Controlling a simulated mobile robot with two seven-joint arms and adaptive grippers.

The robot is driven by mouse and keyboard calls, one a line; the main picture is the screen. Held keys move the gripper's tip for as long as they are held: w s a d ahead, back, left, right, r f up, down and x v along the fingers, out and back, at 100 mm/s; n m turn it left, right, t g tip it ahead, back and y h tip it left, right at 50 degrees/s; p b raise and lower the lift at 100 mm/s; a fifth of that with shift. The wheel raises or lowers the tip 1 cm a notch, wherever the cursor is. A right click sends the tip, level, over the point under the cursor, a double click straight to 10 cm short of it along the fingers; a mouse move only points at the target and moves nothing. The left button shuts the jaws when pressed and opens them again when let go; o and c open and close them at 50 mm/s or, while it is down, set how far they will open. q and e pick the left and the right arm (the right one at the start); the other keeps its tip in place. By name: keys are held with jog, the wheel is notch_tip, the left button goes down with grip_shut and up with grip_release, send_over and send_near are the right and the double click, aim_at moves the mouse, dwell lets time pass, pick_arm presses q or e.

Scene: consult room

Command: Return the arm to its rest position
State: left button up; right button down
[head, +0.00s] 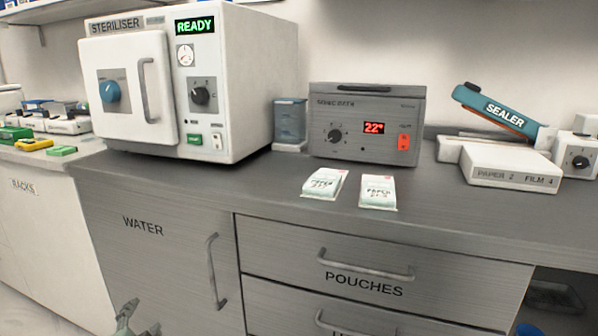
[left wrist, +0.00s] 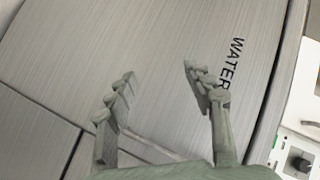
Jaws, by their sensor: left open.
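My left gripper (head: 138,318) shows at the bottom left of the head view, low in front of the cabinet door marked WATER (head: 150,255). In the left wrist view its two fingers (left wrist: 160,92) are spread apart, with nothing between them. Behind them is the grey cabinet front with the word WATER. The rest of the left arm is outside the head view. My right gripper is in neither view.
The grey counter (head: 450,215) carries a white steriliser (head: 240,75) reading READY, a grey bath unit (head: 345,105) reading 22, two pouch packs (head: 325,184) and a sealer (head: 512,165). The WATER door's handle (head: 212,272) and the POUCHES drawer handle (head: 365,266) stick out.

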pick_arm(q)
jog(key=s+d+f+n+g+h, duration=0.1)
jog(key=s+f+n+g, duration=0.1)
jog(key=s+f, duration=0.5)
jog(key=s+d+f+n+g+h, duration=0.1)
jog(key=s+f+g, duration=0.4)
jog(key=s, duration=0.5)
jog(key=s+d+f+n+g+h, duration=0.1)
jog(key=s+d+f+n+g, duration=0.2)
jog(key=s+f, duration=0.6)
jog(key=shift+d+f+n+g+p, duration=0.2)
jog(key=shift+f+n+g+p, duration=0.1)
jog(key=shift+n+p, duration=0.25)
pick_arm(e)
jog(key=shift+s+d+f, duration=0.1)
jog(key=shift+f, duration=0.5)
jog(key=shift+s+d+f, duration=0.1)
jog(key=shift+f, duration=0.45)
